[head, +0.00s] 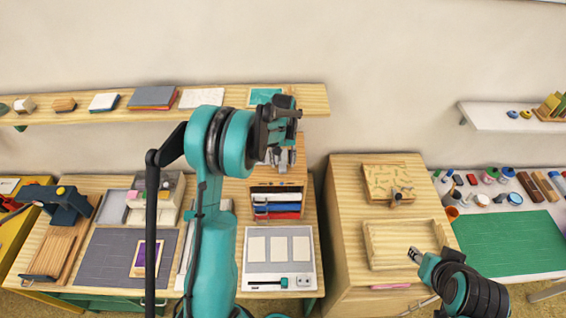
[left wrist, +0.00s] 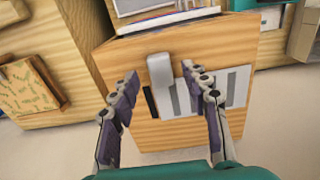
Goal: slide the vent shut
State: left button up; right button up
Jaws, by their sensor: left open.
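The vent (left wrist: 236,88) is a pale grey slatted panel set in the wooden top of a small cabinet. A grey upright tab (left wrist: 160,71) stands at its left end in the left wrist view, with a dark slot (left wrist: 150,103) beside it. My left gripper (left wrist: 159,77) is open, and the tab appears between its fingertips; I cannot tell whether they touch it. In the head view my left gripper (head: 281,112) hangs over the cabinet (head: 296,177) and partly hides the vent. My right gripper (head: 414,254) is low at the right, its jaw state unclear.
The cabinet's front shelves hold coloured folders (head: 277,207). A long shelf (head: 225,98) with pads runs behind my left arm. A white tray (head: 279,267) with paper cards lies in front of the cabinet. A wooden tray (head: 402,244) and a patterned block (head: 378,184) are at right.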

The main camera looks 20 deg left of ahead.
aim_at(295, 170)
pick_arm(q)
jog(key=shift+w+f, duration=0.1)
jog(key=shift+f, duration=0.95)
grip_shut()
jog(key=shift+w+d+b, duration=0.2)
jog(key=shift+w+d, duration=0.1)
jog(key=shift+d, duration=0.4)
jog(key=shift+w+d+b, duration=0.25)
jog(key=shift+w+d, duration=0.05)
jog(key=shift+d, duration=0.35)
jog(key=shift+w+d+b, duration=0.2)
jog(key=shift+w+d, duration=0.1)
jog(key=shift+d, duration=0.4)
jog(key=shift+a, duration=0.1)
jog(key=shift+c, duration=0.5)
grip_release()
jog(key=shift+o, duration=0.5)
jog(key=shift+d, duration=0.2)
